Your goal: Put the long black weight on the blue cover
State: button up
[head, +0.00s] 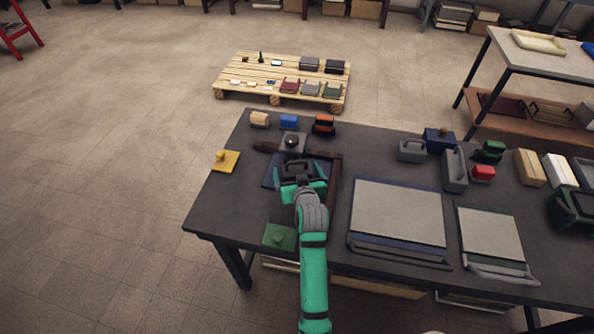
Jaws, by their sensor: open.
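A dark, handled block that looks like the long black weight (295,166) is just beyond my gripper. It appears to lie on the dark blue cover (270,175), whose left part shows on the black table. My gripper (303,186), at the end of the teal arm, is open at the near side of the weight. The gripper hides the weight's near side and part of the cover. I cannot tell whether the fingers touch the weight.
Brown bars (334,182) edge the cover behind and at right. A grey plate with a black knob (292,141) is behind. A yellow plate (225,160) and a green plate (279,237) sit left and in front. Large grey panels (398,212) fill the table's middle.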

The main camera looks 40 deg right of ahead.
jog(key=shift+r, duration=0.1)
jog(key=shift+s+a+r, duration=0.1)
jog(key=shift+s+r, duration=0.05)
jog(key=v, duration=1.1)
jog(key=shift+s+r, duration=0.25)
